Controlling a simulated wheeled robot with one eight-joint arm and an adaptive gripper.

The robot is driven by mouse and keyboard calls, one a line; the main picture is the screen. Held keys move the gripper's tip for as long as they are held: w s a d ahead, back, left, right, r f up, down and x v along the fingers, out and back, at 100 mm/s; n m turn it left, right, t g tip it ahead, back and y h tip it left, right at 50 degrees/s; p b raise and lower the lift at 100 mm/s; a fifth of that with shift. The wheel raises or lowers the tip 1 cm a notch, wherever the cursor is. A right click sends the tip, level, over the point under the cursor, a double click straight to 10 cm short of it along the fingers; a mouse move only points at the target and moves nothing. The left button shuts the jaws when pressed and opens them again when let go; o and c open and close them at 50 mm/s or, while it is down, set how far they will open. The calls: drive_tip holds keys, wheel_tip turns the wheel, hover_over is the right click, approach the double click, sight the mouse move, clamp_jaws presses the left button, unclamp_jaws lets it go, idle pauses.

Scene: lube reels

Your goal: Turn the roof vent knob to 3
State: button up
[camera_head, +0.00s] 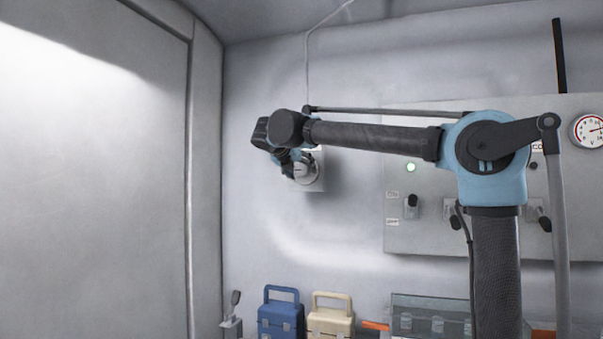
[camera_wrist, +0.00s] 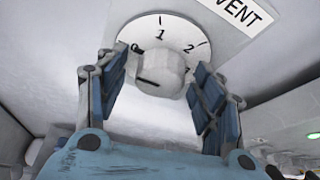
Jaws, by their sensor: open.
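The roof vent knob (camera_wrist: 160,68) is a pale round knob on a white dial (camera_wrist: 176,27) with dark marks, in the wrist view. The numbers 0, 1 and 2 show around its upper side; the 3 at the right is partly hidden by a finger. A dark line shows on the knob's lower left face. My gripper (camera_wrist: 157,75) is open, with one blue-padded finger on each side of the knob. A gap shows on both sides, wider at the lower end. In the head view my gripper (camera_head: 294,161) is at the wall dial (camera_head: 312,178), partly covering it.
A label ending in VENT (camera_wrist: 238,12) is above right of the dial. In the head view a grey control panel (camera_head: 430,235) with switches and a gauge (camera_head: 588,131) is at the right. A blue case (camera_head: 280,318) and a cream case (camera_head: 331,321) stand below.

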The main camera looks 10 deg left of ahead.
drive_tip(key=shift+c, duration=0.2)
drive_tip(key=c, duration=1)
